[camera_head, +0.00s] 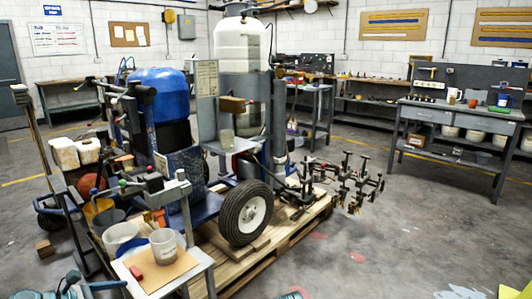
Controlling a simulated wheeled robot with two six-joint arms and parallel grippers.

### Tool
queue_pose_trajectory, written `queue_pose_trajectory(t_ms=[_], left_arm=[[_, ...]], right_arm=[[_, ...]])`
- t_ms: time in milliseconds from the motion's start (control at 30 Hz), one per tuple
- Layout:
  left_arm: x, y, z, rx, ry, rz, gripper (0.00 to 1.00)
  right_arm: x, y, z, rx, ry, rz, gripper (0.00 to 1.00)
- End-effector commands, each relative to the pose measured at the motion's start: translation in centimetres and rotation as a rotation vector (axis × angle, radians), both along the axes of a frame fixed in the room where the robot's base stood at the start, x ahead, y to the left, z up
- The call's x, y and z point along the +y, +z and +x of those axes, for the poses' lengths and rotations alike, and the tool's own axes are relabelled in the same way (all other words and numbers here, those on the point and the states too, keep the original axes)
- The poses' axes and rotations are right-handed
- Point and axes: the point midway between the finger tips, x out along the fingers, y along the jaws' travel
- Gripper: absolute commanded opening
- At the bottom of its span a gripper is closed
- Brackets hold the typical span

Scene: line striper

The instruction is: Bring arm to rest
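The line striper (245,215) stands on a wooden pallet (265,245) in the middle of the view, with a blue tank (160,88), a white tank (241,45) and a black tire. A dark and teal part that looks like my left gripper (85,288) shows at the bottom left edge, low and in front of the small stand. It is cut off, and I cannot tell whether it is open or shut. I see nothing held there. A small teal part at the bottom centre edge may belong to my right arm; the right gripper's fingers are not in view.
A small stand (200,263) at the front left bears a cup (163,246) and a red block (136,272). Clamps (340,185) stick out to the right of the striper. A grey workbench (450,110) stands at the back right. The floor at the right front is mostly clear.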

Motion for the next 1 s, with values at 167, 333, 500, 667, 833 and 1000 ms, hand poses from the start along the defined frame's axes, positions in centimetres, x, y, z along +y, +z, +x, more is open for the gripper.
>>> queue_pose_trajectory(t_ms=[167, 333, 500, 667, 833, 1000], left_arm=[[-2.6, -1.0, 0.4, -0.004, -0.082, 0.074, 1.0], [-5.8, -2.4, 0.8, -0.014, -0.202, 0.179, 1.0], [-10.2, -4.2, 0.9, -0.037, -0.376, 0.321, 1.0], [-16.2, -6.7, 0.1, -0.09, -0.65, 0.516, 1.0], [-22.7, -9.4, -1.9, -0.192, -1.044, 0.759, 1.0], [-27.6, -11.3, -4.5, -0.323, -1.457, 0.968, 1.0]], right_arm=[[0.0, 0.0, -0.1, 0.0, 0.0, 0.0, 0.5], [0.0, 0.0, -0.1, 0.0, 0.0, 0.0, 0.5], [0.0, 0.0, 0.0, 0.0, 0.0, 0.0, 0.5], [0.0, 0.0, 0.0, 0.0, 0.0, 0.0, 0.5], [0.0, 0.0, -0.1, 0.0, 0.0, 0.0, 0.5], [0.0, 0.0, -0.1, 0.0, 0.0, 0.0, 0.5]])
